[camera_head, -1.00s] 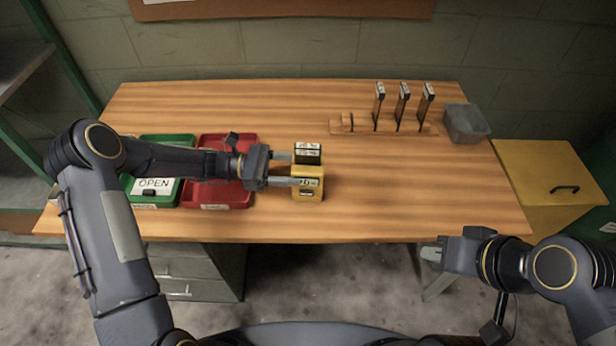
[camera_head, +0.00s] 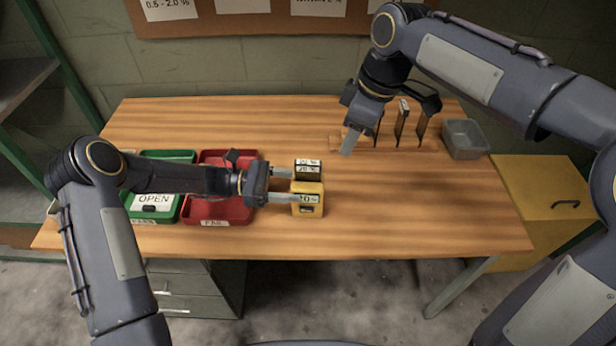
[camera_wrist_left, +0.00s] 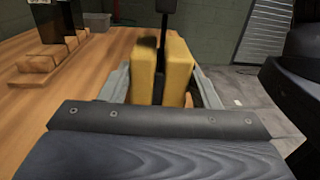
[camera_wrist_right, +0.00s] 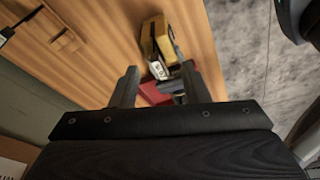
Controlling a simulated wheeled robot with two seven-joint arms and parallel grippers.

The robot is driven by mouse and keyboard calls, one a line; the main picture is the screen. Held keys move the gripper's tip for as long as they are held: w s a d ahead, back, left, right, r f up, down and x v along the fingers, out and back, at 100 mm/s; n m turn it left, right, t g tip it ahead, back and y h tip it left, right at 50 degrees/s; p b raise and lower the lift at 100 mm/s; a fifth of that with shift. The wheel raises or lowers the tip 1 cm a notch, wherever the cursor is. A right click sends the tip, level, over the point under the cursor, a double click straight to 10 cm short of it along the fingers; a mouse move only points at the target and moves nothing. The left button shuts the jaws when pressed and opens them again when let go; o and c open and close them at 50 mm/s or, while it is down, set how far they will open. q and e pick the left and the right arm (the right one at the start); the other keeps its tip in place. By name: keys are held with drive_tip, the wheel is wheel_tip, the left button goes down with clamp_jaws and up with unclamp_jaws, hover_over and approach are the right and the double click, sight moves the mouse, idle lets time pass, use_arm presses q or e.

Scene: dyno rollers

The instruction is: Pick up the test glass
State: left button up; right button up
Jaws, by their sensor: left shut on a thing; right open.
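Dark upright slips with pale tops, which I take for the test glasses, stand in a wooden rack (camera_head: 436,147) at the back right. Two show clearly, the middle one (camera_head: 402,122) and the right one (camera_head: 425,122); my right arm partly covers the left end. My right gripper (camera_head: 361,135) is open at the left end of the rack; its jaws look empty in the right wrist view (camera_wrist_right: 157,88). My left gripper (camera_head: 289,186) is shut on the yellow tester (camera_head: 308,203), which has a dark labelled part behind. The tester also shows in the left wrist view (camera_wrist_left: 145,75).
A green tray (camera_head: 168,208) marked OPEN and a red tray (camera_head: 208,212) lie at the left. A grey bin (camera_head: 463,139) stands right of the rack, and a yellow cabinet (camera_head: 540,205) beside the table. The table's front right is clear.

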sight(308, 163)
drive_tip(key=w+a+n, duration=0.1)
drive_tip(key=a, duration=0.1)
drive_tip(key=w+a+f+n, duration=0.1)
drive_tip(key=a, duration=0.1)
drive_tip(key=w+a+f+n, duration=0.1)
drive_tip(key=a, duration=0.2)
drive_tip(key=shift+w+a+g+h, duration=0.1)
drive_tip(key=shift+w+g+h, duration=0.25)
drive_tip(key=shift+g+h, duration=0.05)
drive_tip(key=shift+w+a+f, duration=0.1)
drive_tip(key=shift+a+f, duration=0.1)
drive_tip(key=shift+f, duration=0.15)
drive_tip(key=shift+n, duration=0.3)
drive_tip(key=f, duration=0.6)
drive_tip(key=shift+a, duration=0.4)
drive_tip(key=shift+f, duration=2.7)
drive_tip(key=shift+c, duration=0.3)
clamp_jaws()
